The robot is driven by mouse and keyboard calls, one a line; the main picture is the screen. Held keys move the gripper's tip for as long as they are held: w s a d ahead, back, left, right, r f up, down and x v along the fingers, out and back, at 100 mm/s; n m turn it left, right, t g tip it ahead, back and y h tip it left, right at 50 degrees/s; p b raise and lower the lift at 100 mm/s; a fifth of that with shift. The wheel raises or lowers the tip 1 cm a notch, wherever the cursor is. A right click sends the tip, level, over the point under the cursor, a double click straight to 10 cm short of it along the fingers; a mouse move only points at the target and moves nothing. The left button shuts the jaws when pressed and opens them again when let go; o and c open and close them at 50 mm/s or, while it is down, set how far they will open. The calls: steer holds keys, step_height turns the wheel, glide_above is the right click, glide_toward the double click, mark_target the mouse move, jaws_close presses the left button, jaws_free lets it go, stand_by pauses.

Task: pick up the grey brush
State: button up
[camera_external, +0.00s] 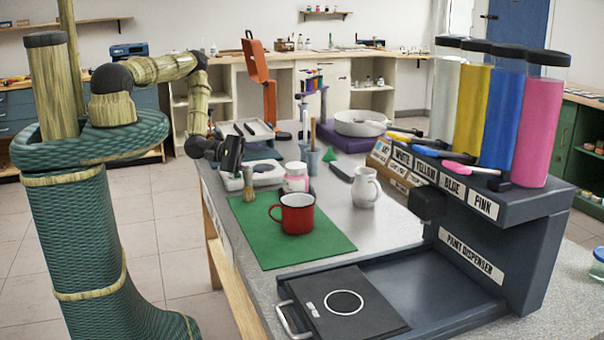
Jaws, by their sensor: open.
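My gripper (234,166) is at the left edge of the metal-topped table, above a white-and-dark item (262,175). Its jaws show small and dark, and I see nothing held in them. I cannot tell for sure which thing is the grey brush. A short brush-like item (249,186) with a tan, bristly lower end stands upright at the far edge of the green mat, just right of and below my gripper. A dark grey oblong (341,173) lies flat farther right, behind the white jug. A grey holder (311,160) with a brown upright handle stands behind the mat.
A red mug (294,214) stands on the green mat (315,246), with a pink-and-white jar (296,177) behind it. A white jug (365,188) stands right of the mat. The paint dispenser (474,252) with tall coloured cylinders fills the right side. An orange stand (270,103) rises behind.

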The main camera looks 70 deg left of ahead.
steer(key=s+m+p, duration=0.2)
steer(key=m, duration=0.4)
steer(key=m+g+y+p, duration=0.2)
steer(key=m+g+p, duration=0.15)
steer(key=m, duration=1.35)
glide_toward(248, 183)
steer(key=shift+w+d+t, duration=0.15)
steer(key=shift+w+d, duration=0.2)
steer(key=shift+w, duration=0.45)
steer(key=shift+w+d+t, duration=0.1)
steer(key=shift+w+d, duration=0.25)
steer(key=shift+w, duration=0.4)
steer(key=shift+w+d+f, duration=0.3)
steer(key=shift+w+d, duration=0.05)
steer(key=shift+w, duration=0.1)
